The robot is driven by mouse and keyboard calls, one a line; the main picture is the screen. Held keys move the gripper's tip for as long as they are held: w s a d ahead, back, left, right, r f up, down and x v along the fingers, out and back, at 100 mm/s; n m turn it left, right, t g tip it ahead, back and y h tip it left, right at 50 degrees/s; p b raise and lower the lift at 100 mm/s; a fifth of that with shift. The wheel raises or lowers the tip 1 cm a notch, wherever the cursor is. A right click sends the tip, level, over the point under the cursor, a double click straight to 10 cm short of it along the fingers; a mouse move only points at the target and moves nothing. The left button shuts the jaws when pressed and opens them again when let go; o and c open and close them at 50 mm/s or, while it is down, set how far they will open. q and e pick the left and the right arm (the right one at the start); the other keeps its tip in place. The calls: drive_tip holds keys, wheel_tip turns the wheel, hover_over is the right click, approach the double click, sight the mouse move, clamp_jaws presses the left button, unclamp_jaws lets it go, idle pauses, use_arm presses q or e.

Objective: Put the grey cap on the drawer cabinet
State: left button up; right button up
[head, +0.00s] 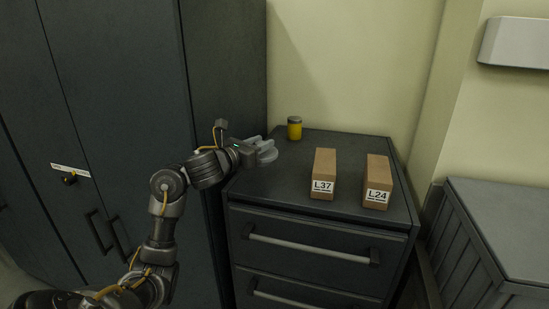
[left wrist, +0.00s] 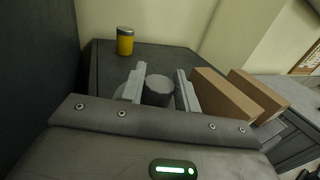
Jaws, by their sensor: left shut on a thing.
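My left gripper (head: 262,146) is over the back left part of the drawer cabinet's dark top. It is shut on the grey cap (head: 267,156), a round piece that shows just below the fingers. In the left wrist view the cap's grey round part (left wrist: 158,91) shows between the two fingers of the left gripper (left wrist: 161,88). The drawer cabinet (head: 290,188) has a flat dark top and drawers with grey bar handles. I cannot tell whether the cap touches the top or is slightly above it. My right gripper is not in view.
A yellow jar with a grey lid (head: 294,129) stands at the cabinet's back edge. Two brown boxes, labelled L37 (head: 324,170) and L24 (head: 377,179), stand on the right half. A tall dark cabinet (head: 100,110) rises at left. Free top lies between the gripper and the L37 box.

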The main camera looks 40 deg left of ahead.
use_arm(q)
drive_tip(key=shift+w+d+f, duration=0.15)
drive_tip(key=shift+w+f, duration=0.1)
drive_tip(key=shift+f, duration=0.3)
drive_tip(key=shift+w+f, duration=0.1)
drive_tip(key=shift+f, duration=0.15)
drive_tip(key=f, duration=0.2)
drive_tip(key=f+p, duration=0.1)
drive_tip(key=shift+s+a+f, duration=0.1)
drive_tip(key=shift+s+a, duration=0.15)
drive_tip(key=shift+s, duration=0.1)
drive_tip(key=shift+w+d+f, duration=0.15)
drive_tip(key=shift+f, duration=0.3)
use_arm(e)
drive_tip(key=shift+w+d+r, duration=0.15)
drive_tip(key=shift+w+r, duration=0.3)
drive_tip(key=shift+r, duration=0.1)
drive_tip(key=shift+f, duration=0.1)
